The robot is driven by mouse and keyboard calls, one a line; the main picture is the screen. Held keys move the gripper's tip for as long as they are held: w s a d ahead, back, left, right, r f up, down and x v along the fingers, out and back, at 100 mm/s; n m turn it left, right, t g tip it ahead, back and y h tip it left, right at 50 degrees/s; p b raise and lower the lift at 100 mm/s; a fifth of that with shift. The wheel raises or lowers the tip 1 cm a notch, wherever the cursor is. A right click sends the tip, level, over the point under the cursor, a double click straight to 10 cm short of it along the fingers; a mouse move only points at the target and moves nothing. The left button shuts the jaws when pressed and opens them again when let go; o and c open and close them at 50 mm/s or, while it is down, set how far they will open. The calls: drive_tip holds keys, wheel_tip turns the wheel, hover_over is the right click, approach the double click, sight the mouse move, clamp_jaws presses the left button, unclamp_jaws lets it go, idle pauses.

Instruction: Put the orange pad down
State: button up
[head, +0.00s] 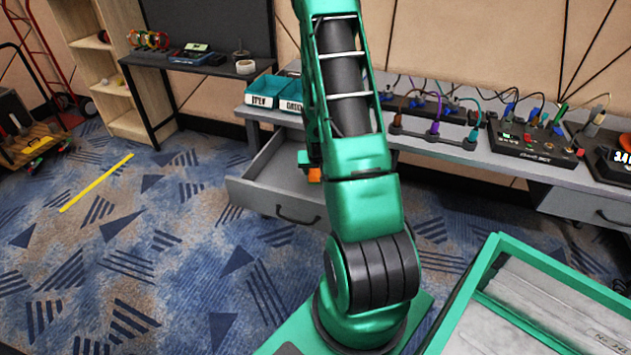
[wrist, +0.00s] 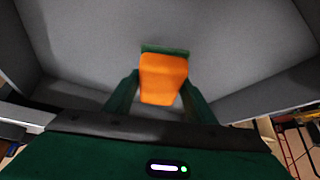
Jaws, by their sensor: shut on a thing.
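The orange pad (wrist: 163,78) is between the two green fingers of my gripper (wrist: 161,92) in the wrist view, with a dark green edge showing at its far end. My gripper is shut on it. Behind it in that view is the grey inside of an open drawer (wrist: 90,50). In the head view a small bit of the orange pad (head: 314,175) shows beside my arm, over the open drawer (head: 262,195). My arm hides most of the gripper there. I cannot tell how far the pad is above the drawer floor.
The grey desk (head: 430,130) above the drawer carries cables, a black control box (head: 530,145) and teal bins (head: 275,92). A green-rimmed tray (head: 480,270) is at the lower right. A shelf (head: 115,75) stands at the left. The carpet at left is mostly clear.

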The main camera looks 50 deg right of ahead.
drive_tip(key=shift+f, duration=2.2)
drive_tip(key=o, duration=0.9)
drive_tip(key=shift+f, duration=0.1)
drive_tip(key=shift+o, duration=0.2)
drive_tip(key=s+a+r+g+y, duration=0.1)
drive_tip(key=s+a+r, duration=0.3)
drive_tip(key=r, duration=0.4)
drive_tip(key=s+a+r+n, duration=0.1)
drive_tip(key=s+a+r, duration=0.3)
drive_tip(key=r, duration=0.4)
drive_tip(key=s+a+r+g+y, duration=0.1)
drive_tip(key=s+a+r, duration=0.2)
drive_tip(key=a+r, duration=0.35)
drive_tip(key=s+a+r+g+y, duration=0.1)
drive_tip(key=s+a+r, duration=0.4)
drive_tip(key=s, duration=0.3)
drive_tip(key=s+a+r+n+g+y, duration=0.1)
drive_tip(key=s+a+r, duration=0.4)
drive_tip(key=s, duration=0.3)
drive_tip(key=shift+a+r+n+g+y, duration=0.15)
drive_tip(key=shift+r+n+g+y, duration=0.2)
drive_tip(key=shift+r, duration=0.4)
